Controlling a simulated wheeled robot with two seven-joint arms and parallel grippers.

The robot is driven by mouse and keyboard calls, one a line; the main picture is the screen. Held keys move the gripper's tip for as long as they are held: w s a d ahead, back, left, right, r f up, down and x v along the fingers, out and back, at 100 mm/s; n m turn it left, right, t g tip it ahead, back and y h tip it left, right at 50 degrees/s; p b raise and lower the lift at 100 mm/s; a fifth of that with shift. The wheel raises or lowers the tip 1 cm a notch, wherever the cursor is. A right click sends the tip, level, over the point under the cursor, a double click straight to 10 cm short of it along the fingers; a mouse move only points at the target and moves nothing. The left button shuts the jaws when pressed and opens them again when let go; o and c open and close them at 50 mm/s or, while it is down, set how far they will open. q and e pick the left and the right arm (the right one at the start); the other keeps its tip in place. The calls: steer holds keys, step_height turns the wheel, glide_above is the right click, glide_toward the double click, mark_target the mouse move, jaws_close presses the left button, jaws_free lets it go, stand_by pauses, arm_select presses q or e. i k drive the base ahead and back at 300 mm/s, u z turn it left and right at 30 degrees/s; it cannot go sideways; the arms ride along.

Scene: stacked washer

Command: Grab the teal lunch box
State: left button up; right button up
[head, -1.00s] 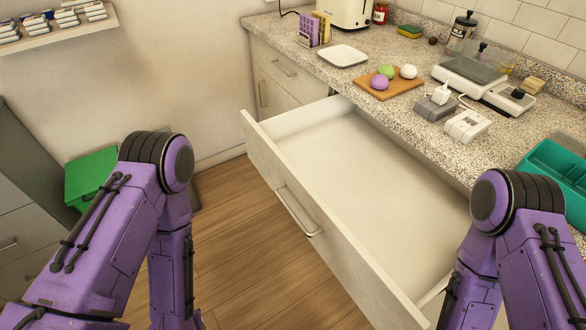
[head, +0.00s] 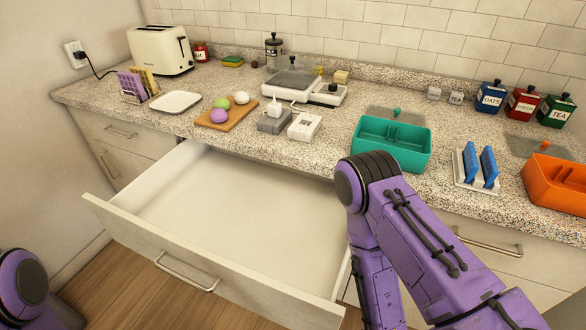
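The teal lunch box (head: 392,158) sits open on the granite counter, right of centre in the head view. It has a divider inside, and its lower left edge is partly covered by my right arm. My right arm reaches in from the lower right in front of the counter, with its elbow just below the box; its gripper is hidden or outside the picture. My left arm shows only at the lower left corner, and its gripper is out of view.
An open, empty drawer (head: 230,210) juts out below the counter. Near the teal box are a grey translucent lid (head: 385,116), a white rack with blue pieces (head: 476,168), an orange box (head: 556,184) and white adapters (head: 305,126). Canisters (head: 522,104) stand at the back right.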

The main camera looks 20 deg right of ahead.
mark_target(410, 145)
steer(key=z, duration=1.35)
